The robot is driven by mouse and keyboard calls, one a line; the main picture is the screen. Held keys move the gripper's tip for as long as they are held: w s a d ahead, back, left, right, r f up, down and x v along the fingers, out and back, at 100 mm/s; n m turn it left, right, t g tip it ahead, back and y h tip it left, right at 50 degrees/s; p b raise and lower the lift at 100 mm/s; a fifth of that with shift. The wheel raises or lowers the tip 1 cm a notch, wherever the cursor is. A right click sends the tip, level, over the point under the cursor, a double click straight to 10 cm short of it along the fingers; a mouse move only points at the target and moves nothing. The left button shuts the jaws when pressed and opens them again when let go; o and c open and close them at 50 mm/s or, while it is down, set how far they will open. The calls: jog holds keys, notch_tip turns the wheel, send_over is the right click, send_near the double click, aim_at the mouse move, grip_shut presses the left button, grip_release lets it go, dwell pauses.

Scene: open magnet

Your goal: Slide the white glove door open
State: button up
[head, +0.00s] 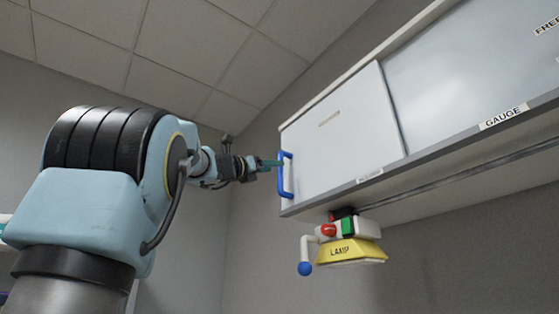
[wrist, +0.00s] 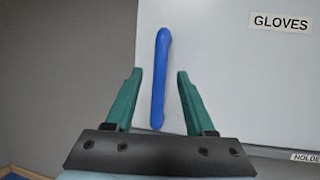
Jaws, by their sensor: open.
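The white glove door (head: 340,130) is a flat panel at the left end of a wall cabinet. In the wrist view the same door (wrist: 225,75) carries a label reading GLOVES (wrist: 280,22). A blue bar handle (head: 286,175) stands upright near its left edge. My gripper (head: 270,163) is at the handle in the head view. In the wrist view my gripper (wrist: 158,75) is open, with one green finger on each side of the blue handle (wrist: 160,80). Gaps show between the fingers and the handle. I cannot tell how deep the fingertips reach.
A second panel (head: 470,70) adjoins on the right, above a GAUGE label (head: 503,117) on the cabinet's lower rail. A yellow lamp (head: 350,252) with a red knob and a blue-ended lever hangs below the cabinet. Bare grey wall lies left of the door.

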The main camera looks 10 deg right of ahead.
jog(key=p+x, duration=0.2)
jog(key=x, duration=0.3)
grip_shut()
dwell(0.4)
jog(key=shift+s+a, duration=0.1)
dwell(0.9)
